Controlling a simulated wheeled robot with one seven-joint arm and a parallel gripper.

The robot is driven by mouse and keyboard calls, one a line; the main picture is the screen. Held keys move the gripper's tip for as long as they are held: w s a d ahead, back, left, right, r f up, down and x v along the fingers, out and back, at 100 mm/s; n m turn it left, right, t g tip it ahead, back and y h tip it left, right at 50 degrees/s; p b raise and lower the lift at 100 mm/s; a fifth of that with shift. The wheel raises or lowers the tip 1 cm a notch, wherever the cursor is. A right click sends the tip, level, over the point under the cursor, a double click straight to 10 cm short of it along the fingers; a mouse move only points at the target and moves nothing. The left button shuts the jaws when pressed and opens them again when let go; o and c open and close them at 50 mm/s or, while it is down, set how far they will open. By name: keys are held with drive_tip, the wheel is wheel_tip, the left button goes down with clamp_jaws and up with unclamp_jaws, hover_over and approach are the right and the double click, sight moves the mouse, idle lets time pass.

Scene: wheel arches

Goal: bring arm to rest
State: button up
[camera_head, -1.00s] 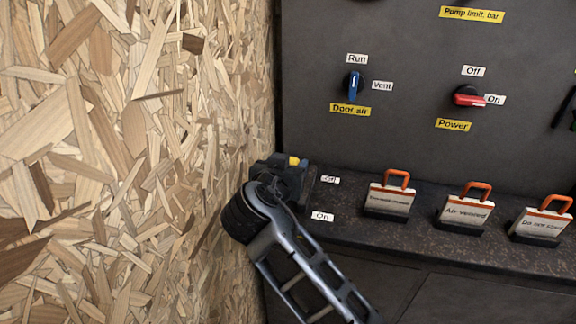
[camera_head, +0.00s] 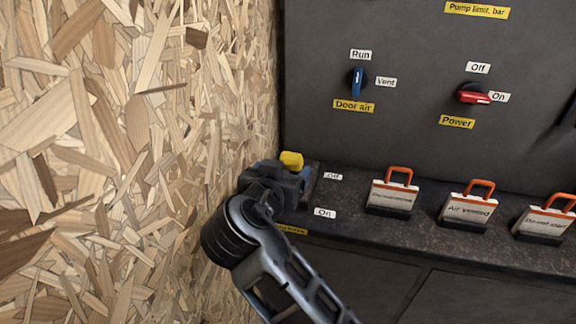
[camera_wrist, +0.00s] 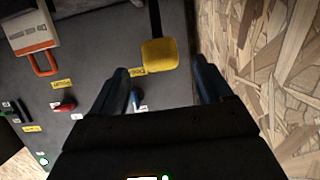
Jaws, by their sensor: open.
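My gripper (camera_head: 284,182) is at the left end of the dark panel's ledge, close to the chipboard wall. In the wrist view its two fingers (camera_wrist: 161,70) stand apart with nothing gripped. A yellow knob (camera_wrist: 159,55) on a dark stem shows just past the fingertips, between their lines. In the head view the knob (camera_head: 291,160) shows right above my gripper, which hides its stem. I cannot tell the exact gap between knob and fingers.
The chipboard wall (camera_head: 120,150) rises close on the left. The panel (camera_head: 420,60) carries a blue Door air switch (camera_head: 356,83) and a red Power switch (camera_head: 472,97). Several tags with orange loops, one reading Air vented (camera_head: 467,210), stand along the ledge (camera_head: 340,218) to the right.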

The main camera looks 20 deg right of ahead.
drive_tip(key=shift+v, duration=1.05)
drive_tip(key=s+d+f+n+y+p, duration=0.15)
drive_tip(key=s+f+y, duration=0.25)
drive_tip(key=s+f, duration=0.55)
drive_tip(key=s+f+n+y, duration=0.3)
drive_tip(key=s+f, duration=0.3)
drive_tip(key=s, duration=0.6)
drive_tip(key=s+d+r, duration=0.3)
drive_tip(key=s+r, duration=0.1)
drive_tip(key=s, duration=0.3)
drive_tip(key=s+d+r+n+t, duration=0.1)
drive_tip(key=s+d+r, duration=0.2)
drive_tip(key=s+r, duration=0.2)
drive_tip(key=s+d+r+t, duration=0.1)
drive_tip(key=s+d+r, duration=0.2)
drive_tip(key=s, duration=0.8)
drive_tip(key=shift+d+r+p, duration=0.4)
drive_tip(key=shift+r+p, duration=0.05)
drive_tip(key=shift+r, duration=0.25)
